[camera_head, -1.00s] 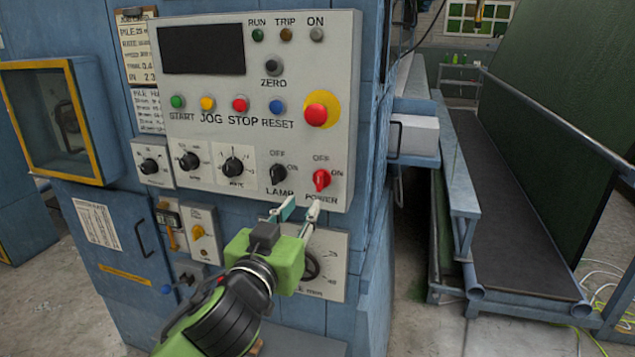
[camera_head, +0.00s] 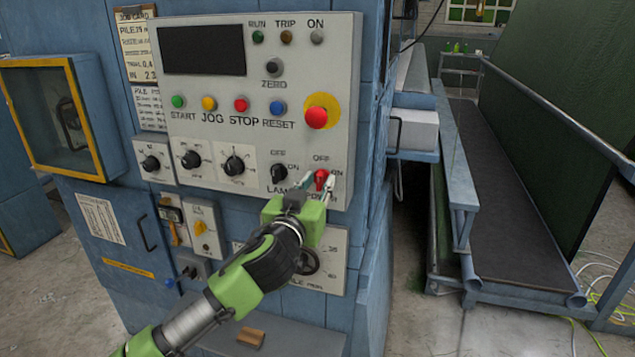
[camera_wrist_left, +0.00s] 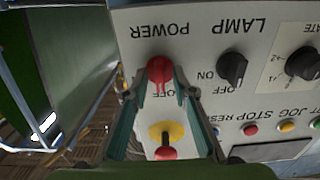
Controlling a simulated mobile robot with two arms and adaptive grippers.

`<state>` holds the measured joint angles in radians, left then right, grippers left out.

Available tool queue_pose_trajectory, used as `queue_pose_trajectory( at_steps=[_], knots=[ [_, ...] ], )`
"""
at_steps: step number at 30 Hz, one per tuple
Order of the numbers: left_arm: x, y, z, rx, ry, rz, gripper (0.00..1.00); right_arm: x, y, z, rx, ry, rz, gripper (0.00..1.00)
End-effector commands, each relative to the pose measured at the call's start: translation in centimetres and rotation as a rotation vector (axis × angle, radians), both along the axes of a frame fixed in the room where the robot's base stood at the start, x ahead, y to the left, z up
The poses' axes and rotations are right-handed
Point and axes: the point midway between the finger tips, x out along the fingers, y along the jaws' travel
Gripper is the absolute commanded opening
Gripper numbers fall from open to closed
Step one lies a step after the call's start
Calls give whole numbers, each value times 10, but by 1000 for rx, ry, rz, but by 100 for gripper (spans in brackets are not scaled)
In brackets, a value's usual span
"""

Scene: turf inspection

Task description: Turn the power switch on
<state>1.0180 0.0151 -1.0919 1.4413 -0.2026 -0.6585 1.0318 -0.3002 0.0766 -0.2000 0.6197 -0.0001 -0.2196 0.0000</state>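The red power switch (camera_head: 321,178) is a rotary knob at the lower right of the grey control panel (camera_head: 205,110), with OFF printed above it and ON to its right. In the left wrist view, the red knob (camera_wrist_left: 160,72) shows upside down between the fingertips. My left gripper (camera_head: 319,182) is at the knob, with one finger on each side of it. The fingers (camera_wrist_left: 158,90) stand apart; whether they touch the knob is not clear. My right gripper is in neither view.
Left of the power switch is the black lamp knob (camera_head: 279,173). Above is the red emergency button (camera_head: 316,117) on a yellow disc. A conveyor (camera_head: 510,200) stands to the right.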

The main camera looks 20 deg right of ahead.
Motion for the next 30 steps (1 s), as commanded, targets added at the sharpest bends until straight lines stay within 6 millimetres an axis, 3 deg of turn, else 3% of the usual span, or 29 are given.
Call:
queue_pose_trajectory(
  at_steps=[6, 9, 10, 23, 30],
  knots=[
    [0, 0, 0, 0, 0, 0, 25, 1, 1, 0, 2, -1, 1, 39],
    [0, 0, 0, 0, 0, 0, 2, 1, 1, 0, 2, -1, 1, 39],
    [0, 0, 0, 0, 0, 0, 0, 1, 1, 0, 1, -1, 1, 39],
    [0, 0, 0, 34, -23, 0, 0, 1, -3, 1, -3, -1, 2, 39],
    [0, 0, 0, 151, -101, 1, 0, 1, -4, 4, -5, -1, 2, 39]
  ],
)
